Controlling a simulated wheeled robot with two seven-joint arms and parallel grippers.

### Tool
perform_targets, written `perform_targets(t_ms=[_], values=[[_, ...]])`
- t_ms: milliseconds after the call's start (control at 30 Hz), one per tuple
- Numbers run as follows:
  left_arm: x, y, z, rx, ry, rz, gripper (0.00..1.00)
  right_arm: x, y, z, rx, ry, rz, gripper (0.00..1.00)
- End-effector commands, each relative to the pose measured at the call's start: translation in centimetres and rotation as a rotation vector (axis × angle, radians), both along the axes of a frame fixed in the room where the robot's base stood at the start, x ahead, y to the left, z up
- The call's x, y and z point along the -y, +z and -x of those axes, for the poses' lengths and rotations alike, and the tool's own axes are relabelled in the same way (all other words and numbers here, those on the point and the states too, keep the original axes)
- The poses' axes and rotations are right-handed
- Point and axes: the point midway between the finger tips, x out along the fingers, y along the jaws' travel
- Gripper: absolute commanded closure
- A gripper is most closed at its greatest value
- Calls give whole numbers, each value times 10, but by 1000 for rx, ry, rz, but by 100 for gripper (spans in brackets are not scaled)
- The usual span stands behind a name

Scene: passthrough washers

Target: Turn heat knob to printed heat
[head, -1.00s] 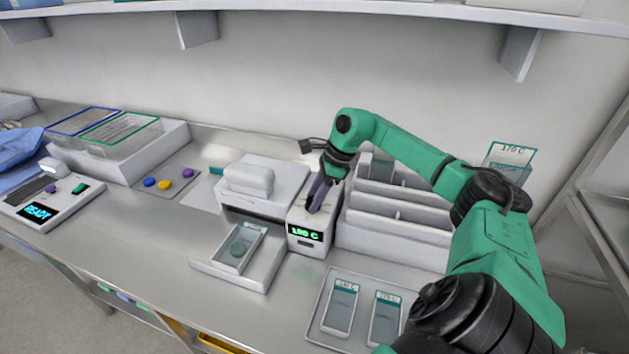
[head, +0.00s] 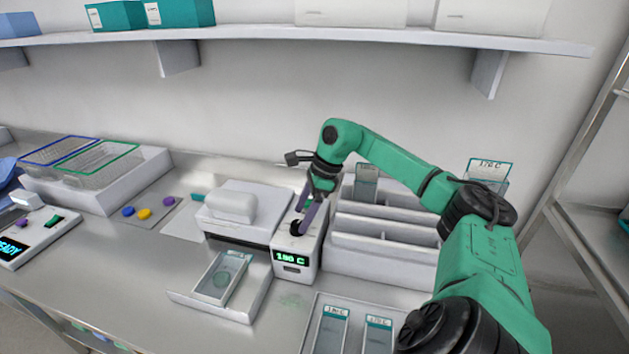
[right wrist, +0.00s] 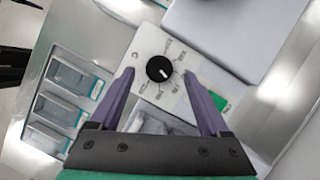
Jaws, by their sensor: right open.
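The black heat knob (right wrist: 159,69) sits on the white top of the sealer's control box (head: 284,265), with small printed marks around it, too small to read. A white pointer mark shows on its lower right side. The green display (head: 290,259) reads about 180 C, its middle digit unclear. My right gripper (right wrist: 159,73) is open, its purple fingers on either side of the knob with gaps; I cannot tell how far above it they are. In the head view the gripper (head: 303,218) comes down over the box. A card (head: 490,164) at the right reads about 170 C. My left gripper is not in view.
A white sealer (head: 240,208) with a pouch tray in front stands left of the box. A slotted white rack (head: 385,255) stands close on the right. Two labelled pouches (head: 331,330) lie on a tray in front. A shelf (head: 330,36) runs above.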

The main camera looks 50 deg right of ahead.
Motion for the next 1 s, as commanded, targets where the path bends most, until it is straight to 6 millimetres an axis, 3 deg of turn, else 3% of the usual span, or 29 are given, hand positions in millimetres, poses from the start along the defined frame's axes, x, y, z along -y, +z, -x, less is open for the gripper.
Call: perform_targets(t_ms=[100, 300, 400, 533, 1000], values=[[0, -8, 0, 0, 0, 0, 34, 10, 27, 6, 6, -3, 4, 20], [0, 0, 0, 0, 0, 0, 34, 26, 83, 19, 7, -2, -1, 20], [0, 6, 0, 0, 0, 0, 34, 32, 101, 24, 5, -2, 0, 20], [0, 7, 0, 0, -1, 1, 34, 36, 110, 28, 1, 0, 0, 20], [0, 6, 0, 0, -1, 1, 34, 36, 109, 28, 0, 0, 0, 20]])
